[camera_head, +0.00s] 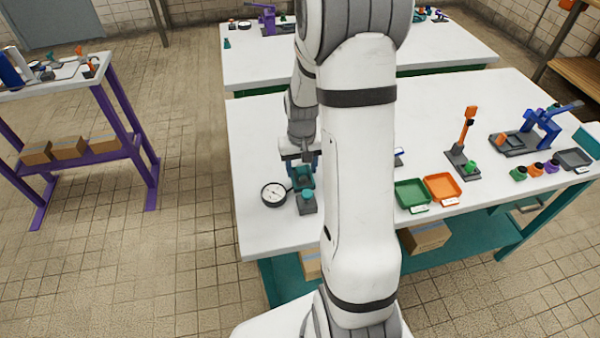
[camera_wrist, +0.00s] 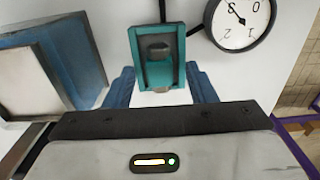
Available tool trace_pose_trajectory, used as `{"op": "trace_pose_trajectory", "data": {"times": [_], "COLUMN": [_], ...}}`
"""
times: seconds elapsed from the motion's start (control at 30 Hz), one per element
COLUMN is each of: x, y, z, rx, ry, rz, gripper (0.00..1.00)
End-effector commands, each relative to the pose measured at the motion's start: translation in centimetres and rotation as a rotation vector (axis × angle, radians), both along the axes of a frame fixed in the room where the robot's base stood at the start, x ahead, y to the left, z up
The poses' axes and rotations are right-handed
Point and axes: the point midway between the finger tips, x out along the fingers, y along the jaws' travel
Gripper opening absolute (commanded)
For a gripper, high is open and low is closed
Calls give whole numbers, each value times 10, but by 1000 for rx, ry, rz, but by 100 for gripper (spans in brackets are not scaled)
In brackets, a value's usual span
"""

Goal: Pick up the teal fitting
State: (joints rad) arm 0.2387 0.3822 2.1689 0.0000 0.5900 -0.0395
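The teal piece appears just beyond the fingertips, and nothing is visibly held. My arm hides part of the table.
A round dial gauge (camera_head: 273,194) stands close left of the teal parts, joined by a dark tube. A blue-framed box (camera_wrist: 75,60) is at left in the wrist view. Green (camera_head: 411,193) and orange (camera_head: 442,187) trays lie to the right. The table's left front is clear.

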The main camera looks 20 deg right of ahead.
Motion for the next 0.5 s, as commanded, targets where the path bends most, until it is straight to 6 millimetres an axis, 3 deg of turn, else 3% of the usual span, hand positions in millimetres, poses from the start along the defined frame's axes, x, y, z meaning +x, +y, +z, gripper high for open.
{"op": "trace_pose_trajectory", "data": {"times": [0.5], "x": [0], "y": [0], "z": [0], "rx": [0], "ry": [0], "rz": [0], "gripper": [8]}}
